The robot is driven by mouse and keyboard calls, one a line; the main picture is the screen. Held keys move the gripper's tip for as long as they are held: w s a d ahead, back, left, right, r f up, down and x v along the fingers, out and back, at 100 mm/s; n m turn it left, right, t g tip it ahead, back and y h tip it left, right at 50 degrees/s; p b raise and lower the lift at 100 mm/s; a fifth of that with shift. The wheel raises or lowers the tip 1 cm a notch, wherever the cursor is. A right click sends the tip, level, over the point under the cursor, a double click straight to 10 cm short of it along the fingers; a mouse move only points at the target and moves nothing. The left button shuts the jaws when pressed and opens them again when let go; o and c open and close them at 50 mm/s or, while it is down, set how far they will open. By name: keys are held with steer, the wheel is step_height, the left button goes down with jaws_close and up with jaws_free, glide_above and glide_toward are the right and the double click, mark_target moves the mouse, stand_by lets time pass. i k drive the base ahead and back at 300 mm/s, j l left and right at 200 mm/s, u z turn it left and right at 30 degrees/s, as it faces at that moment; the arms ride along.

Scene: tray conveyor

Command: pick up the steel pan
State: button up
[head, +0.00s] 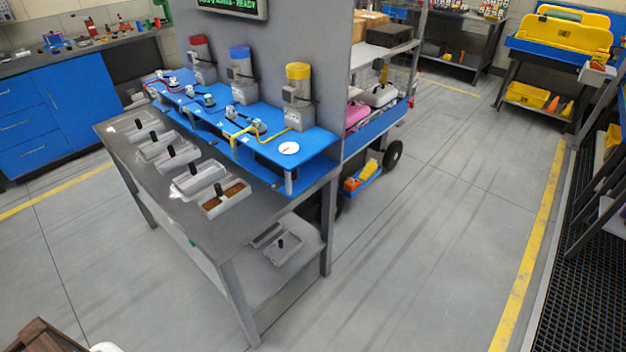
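Several grey metal-looking pans with black upright knobs stand in a row along the front of the grey bench (215,235). The nearest pan (212,212) shows brown contents in two parts. Behind it come another pale grey pan (187,189) and more like it toward the far left end. Two more grey trays lie on the bench's lower shelf, one with a black knob (284,255). I cannot tell which of these is the steel pan. My gripper is not in view.
A blue raised deck (315,140) with red, blue and yellow-topped machines runs behind the pans. A wheeled shelf cart (378,122) stands behind the grey panel. A brown wooden thing (40,338) is at the bottom left. The floor right of the bench is clear.

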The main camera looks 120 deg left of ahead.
mark_target(224, 198)
steer(key=u, duration=4.1)
steer(key=i+l, duration=0.2)
steer(key=i, duration=0.25)
steer(key=i+l+z, duration=0.1)
steer(key=i, duration=0.35)
steer(key=l, duration=0.1)
